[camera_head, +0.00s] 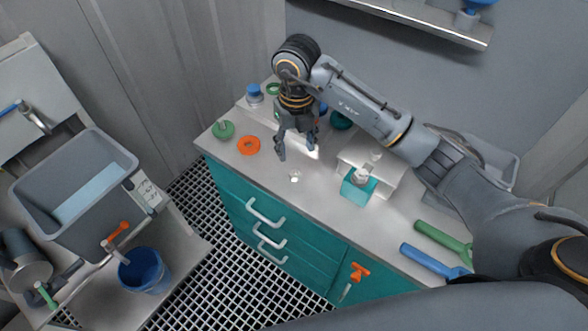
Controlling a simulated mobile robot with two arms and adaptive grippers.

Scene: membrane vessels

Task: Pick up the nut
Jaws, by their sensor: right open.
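A small pale shiny piece (294,177), which looks like the nut, lies on the grey counter top (235,168) near its front edge. Its exact shape is too small to tell. My right gripper (299,151) points down above the counter, just behind the small piece in the picture. Its fingers are apart and no object shows between them. My left gripper is not in view.
An orange ring (248,145) and a green knobbed disc (223,129) lie left of the gripper. Green (441,237) and blue (428,260) handled tools lie at the right end. Bare counter surrounds the small piece.

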